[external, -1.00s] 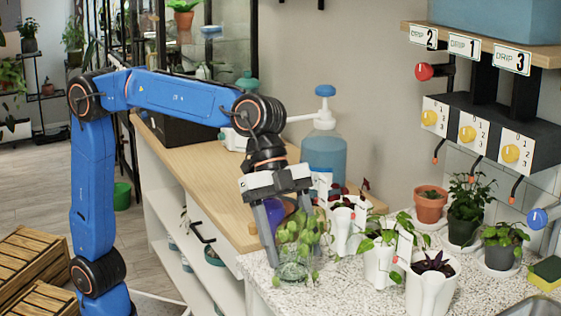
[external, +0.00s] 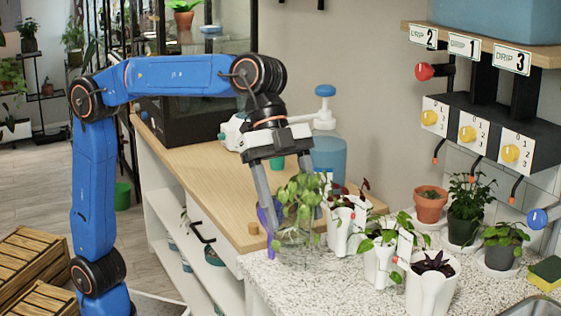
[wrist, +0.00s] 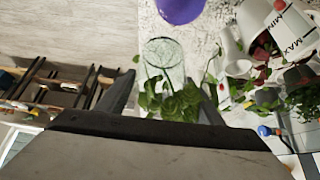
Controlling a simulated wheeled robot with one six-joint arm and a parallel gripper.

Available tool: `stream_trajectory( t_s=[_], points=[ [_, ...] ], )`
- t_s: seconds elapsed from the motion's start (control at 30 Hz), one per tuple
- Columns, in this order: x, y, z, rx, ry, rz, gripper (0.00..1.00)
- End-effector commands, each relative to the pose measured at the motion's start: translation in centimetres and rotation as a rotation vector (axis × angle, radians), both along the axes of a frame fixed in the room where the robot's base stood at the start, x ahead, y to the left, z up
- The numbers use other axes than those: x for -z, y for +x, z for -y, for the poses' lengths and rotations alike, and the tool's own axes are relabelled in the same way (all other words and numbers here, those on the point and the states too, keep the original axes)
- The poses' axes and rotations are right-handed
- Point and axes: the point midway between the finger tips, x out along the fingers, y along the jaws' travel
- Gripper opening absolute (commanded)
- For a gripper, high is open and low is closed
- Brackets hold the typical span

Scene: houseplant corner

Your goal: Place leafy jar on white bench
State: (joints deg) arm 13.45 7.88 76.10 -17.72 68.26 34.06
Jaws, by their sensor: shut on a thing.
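The leafy jar is a clear glass jar (external: 294,236) with green leaves spilling from its top; the leaves and glass also show in the wrist view (wrist: 163,54). My gripper (external: 295,214) points down with one finger on each side of the jar, shut on it. The jar is upright and appears raised over the speckled white bench (external: 290,279); the gap below it is hard to judge. In the wrist view the fingers (wrist: 168,82) flank the leaves, which partly hide the glass.
A purple pot (wrist: 181,8) is close by the jar. White pots with plants (external: 379,265) stand to the right, the nearest close to the right finger. A wooden counter (external: 205,165) with a blue pump bottle (external: 328,153) is behind. The bench's front left is clear.

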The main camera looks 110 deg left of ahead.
Motion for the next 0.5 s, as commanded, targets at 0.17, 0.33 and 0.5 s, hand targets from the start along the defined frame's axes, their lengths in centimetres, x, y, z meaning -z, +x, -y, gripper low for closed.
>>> stream_trajectory(
  t_s=[0.17,0.33,0.5],
  points=[
    [-0.6,0.0,0.0,0.000,0.000,0.000,0.34],
    [-0.8,0.0,0.0,0.000,0.000,0.000,0.34],
    [-2.3,0.1,0.0,0.000,0.000,0.002,0.34]
  ],
)
